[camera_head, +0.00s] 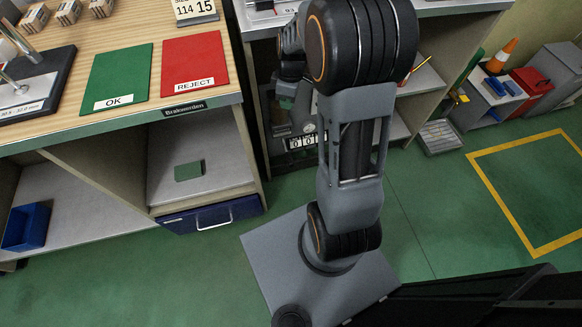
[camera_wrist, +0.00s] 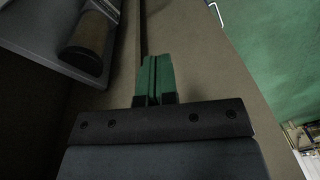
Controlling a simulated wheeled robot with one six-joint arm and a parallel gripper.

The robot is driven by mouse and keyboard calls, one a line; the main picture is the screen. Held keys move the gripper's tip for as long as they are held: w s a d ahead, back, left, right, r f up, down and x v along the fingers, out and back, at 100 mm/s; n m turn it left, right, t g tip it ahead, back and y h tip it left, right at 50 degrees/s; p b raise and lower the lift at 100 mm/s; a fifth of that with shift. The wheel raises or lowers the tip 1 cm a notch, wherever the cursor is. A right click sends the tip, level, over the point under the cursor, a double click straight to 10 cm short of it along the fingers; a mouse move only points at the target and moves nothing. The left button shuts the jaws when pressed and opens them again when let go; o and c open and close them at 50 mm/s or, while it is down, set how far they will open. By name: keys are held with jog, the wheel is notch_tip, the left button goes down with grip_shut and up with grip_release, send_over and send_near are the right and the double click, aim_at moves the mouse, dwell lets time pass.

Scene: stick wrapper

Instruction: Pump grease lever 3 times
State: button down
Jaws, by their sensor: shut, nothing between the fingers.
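My gripper (camera_wrist: 157,76) shows in the wrist view with its two green fingers together and nothing between them. It points along a tan panel. In the head view my arm covers much of the middle bench. A small counter (camera_head: 301,142) with 0 digits shows low beside the arm. No grease lever can be made out for certain.
A wooden-topped bench at the left carries a green OK mat (camera_head: 116,79) and a red REJECT mat (camera_head: 195,66). A blue drawer (camera_head: 211,215) sits beneath it. A blue bin (camera_head: 26,227) stands at the lower left. A yellow floor outline (camera_head: 483,177) encloses open floor.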

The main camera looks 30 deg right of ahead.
aim_at(290, 159)
jog(key=w+d+f+n+b, duration=0.1)
jog(key=d+f+n+b, duration=0.1)
jog(key=f, duration=0.8)
jog(key=w+d+f+n+g+y+b, duration=0.1)
jog(key=w+d+f+n+b, duration=0.1)
jog(key=f, duration=0.8)
jog(key=d+n+b, duration=0.1)
jog(key=b, duration=0.1)
jog(key=shift+b, duration=0.35)
jog(key=shift+w, duration=0.1)
jog(key=b+x, duration=0.2)
jog(key=x, duration=0.5)
jog(key=b+x, duration=0.3)
jog(key=x, duration=0.4)
jog(key=shift+s+a, duration=0.1)
jog(key=shift+s, duration=0.1)
